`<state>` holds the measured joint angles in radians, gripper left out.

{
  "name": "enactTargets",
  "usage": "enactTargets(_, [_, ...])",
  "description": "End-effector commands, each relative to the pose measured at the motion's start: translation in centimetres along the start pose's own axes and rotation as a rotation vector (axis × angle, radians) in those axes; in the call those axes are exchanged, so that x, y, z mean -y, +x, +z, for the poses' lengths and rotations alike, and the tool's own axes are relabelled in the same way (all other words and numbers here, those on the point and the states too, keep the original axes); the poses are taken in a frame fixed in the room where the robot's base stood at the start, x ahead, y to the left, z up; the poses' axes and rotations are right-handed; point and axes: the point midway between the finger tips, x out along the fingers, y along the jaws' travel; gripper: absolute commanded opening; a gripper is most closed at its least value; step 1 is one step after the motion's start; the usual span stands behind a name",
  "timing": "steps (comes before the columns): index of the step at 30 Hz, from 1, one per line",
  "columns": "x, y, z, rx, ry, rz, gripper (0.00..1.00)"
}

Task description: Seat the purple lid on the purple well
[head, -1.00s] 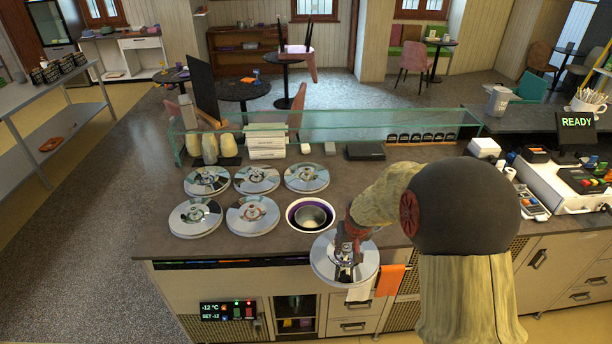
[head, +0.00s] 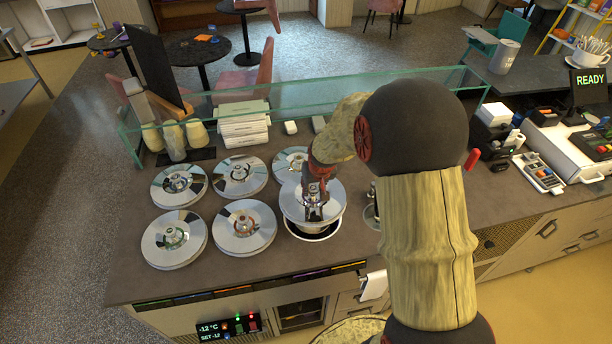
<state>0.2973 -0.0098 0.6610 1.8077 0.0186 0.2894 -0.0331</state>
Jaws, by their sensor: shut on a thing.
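My gripper (head: 315,202) is shut on the knob of a round, shiny metal lid (head: 295,212). The lid's colour mark cannot be made out under the fingers. It is held over the one open well (head: 318,238), set a little to its far side in the picture. The well's pale front rim and a dark strip of its inside show below the lid's near edge; the rest is hidden. The lid looks raised above the rim, roughly level.
Several lidded wells stand left of and behind the open one, the nearest being a silver lid (head: 244,228). A glass guard (head: 300,95) runs along the back. A small metal fixture (head: 371,215) is partly hidden by my arm.

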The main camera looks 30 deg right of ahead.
Motion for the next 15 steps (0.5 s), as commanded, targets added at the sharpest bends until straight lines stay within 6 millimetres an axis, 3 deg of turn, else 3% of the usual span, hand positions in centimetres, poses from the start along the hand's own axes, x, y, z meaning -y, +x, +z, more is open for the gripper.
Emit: enactTargets(15, [0.00, 0.29, 0.12, -0.001, 0.000, 0.002, 0.00])
